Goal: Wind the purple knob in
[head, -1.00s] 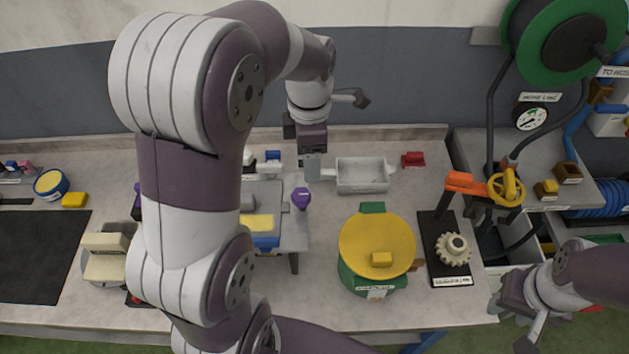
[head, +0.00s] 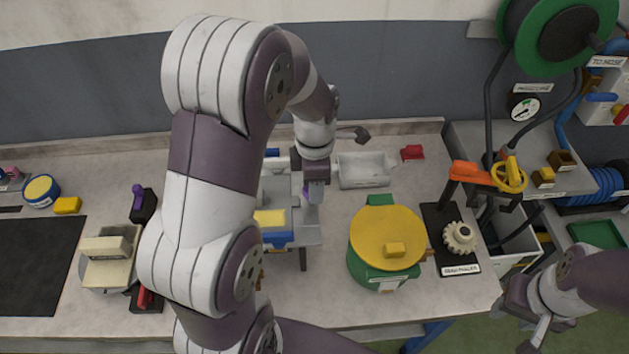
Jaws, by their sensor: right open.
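A purple knob (head: 306,189) is on the right side of a grey stand (head: 307,234), mostly hidden by my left gripper (head: 312,194). The gripper points down with its fingers at the knob; whether they touch or close on it I cannot tell. A yellow-topped blue block (head: 273,229) sits on the stand, whose left part is hidden behind my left arm. Another purple-handled piece (head: 138,197) stands on a dark block farther left. My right gripper (head: 522,318) is open and empty at the lower right, past the bench's right edge.
A green pot with a yellow lid (head: 386,237) stands right of the stand, with a pale gear (head: 459,237) on a black plate beyond it. A grey tray (head: 364,170) lies behind, beside a red block (head: 412,153). An orange-handled valve with a yellow wheel (head: 509,175) stands farther right.

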